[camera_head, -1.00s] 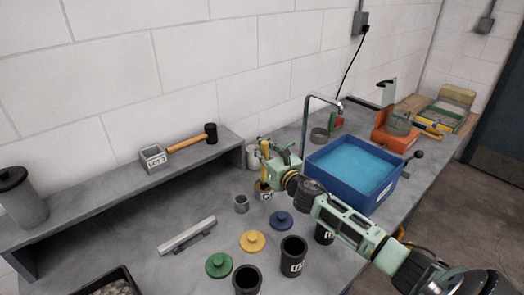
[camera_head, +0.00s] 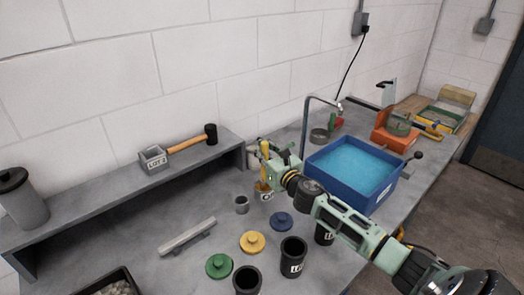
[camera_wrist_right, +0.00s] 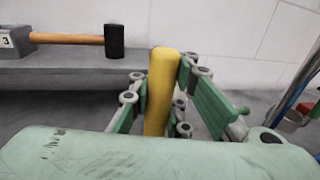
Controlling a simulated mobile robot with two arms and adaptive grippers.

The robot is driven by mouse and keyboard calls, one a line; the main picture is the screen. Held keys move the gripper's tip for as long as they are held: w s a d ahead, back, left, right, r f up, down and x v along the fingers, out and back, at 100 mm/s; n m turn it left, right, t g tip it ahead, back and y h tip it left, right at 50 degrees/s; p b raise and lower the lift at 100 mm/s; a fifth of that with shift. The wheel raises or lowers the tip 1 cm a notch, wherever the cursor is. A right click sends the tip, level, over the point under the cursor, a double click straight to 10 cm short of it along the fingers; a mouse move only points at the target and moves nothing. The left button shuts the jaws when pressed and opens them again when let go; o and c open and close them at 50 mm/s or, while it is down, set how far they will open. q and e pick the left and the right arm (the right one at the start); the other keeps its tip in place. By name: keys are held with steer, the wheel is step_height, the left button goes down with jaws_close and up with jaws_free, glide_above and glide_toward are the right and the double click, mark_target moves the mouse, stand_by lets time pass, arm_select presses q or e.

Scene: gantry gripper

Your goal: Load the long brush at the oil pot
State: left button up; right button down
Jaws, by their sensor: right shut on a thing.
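The long brush shows as an upright yellow handle (camera_head: 264,148); it also shows in the right wrist view (camera_wrist_right: 161,88), between my green fingers. My right gripper (camera_head: 266,166) is shut on this handle; it also shows in the wrist view (camera_wrist_right: 160,98). The oil pot (camera_head: 266,195) is a small dark pot with a partly hidden white label, directly below the gripper. The brush's lower end is hidden, so I cannot tell how deep it sits in the pot. My left gripper is not in view.
A blue water tub (camera_head: 335,190) and a bent tap pipe (camera_head: 305,125) stand to the right. A small grey cup (camera_head: 242,204), coloured lids (camera_head: 253,242) and black pots (camera_head: 292,258) stand in front. A mallet (camera_head: 190,142) lies on the shelf behind left.

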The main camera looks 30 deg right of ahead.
step_height(320, 180, up, 6)
steer(key=p, duration=0.5)
steer(key=shift+r, duration=0.2)
stand_by(0.6)
